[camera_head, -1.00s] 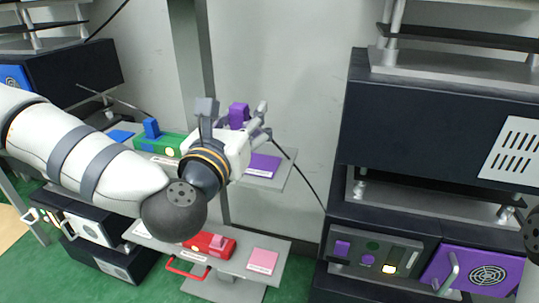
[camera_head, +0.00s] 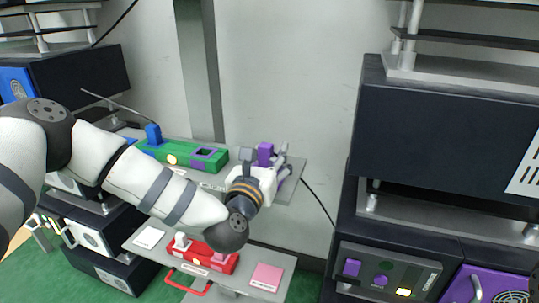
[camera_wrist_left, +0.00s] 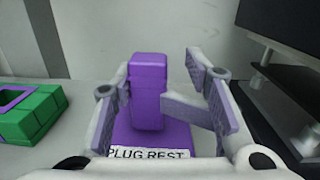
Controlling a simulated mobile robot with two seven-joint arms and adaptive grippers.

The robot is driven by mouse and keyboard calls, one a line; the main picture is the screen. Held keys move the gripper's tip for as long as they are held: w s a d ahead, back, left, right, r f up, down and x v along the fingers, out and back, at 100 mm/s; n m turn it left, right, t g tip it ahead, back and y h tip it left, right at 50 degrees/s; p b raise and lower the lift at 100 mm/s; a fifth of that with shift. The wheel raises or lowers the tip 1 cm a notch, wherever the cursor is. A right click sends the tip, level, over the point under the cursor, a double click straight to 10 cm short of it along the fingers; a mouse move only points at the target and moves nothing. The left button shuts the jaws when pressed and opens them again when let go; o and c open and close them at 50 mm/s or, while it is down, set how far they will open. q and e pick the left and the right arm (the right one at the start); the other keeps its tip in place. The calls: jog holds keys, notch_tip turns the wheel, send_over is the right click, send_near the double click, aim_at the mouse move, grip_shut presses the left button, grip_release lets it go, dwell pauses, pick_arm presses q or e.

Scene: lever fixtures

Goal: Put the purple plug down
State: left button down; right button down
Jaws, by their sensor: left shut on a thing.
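The purple plug (camera_head: 265,153) is an upright block between the fingers of my left gripper (camera_head: 267,158), which is shut on it. In the left wrist view the plug (camera_wrist_left: 149,92) stands upright between the two fingers, over a purple pad (camera_wrist_left: 182,138) with a white label reading PLUG REST (camera_wrist_left: 145,154). Whether the plug's bottom touches the pad is unclear. In the head view the gripper and wrist hide most of the pad. My right gripper is not in view.
Left of the gripper on the same grey shelf (camera_head: 297,168) is a green fixture (camera_head: 178,152) with a blue plug and an empty purple-edged socket. A lower shelf holds a red fixture (camera_head: 206,253) and a pink pad (camera_head: 266,277). A dark cabinet (camera_head: 440,150) stands at right.

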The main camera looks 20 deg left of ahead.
pick_arm(q)
jog(key=shift+f, duration=0.35)
jog(key=c, duration=0.7)
grip_release()
jog(key=shift+r, duration=0.1)
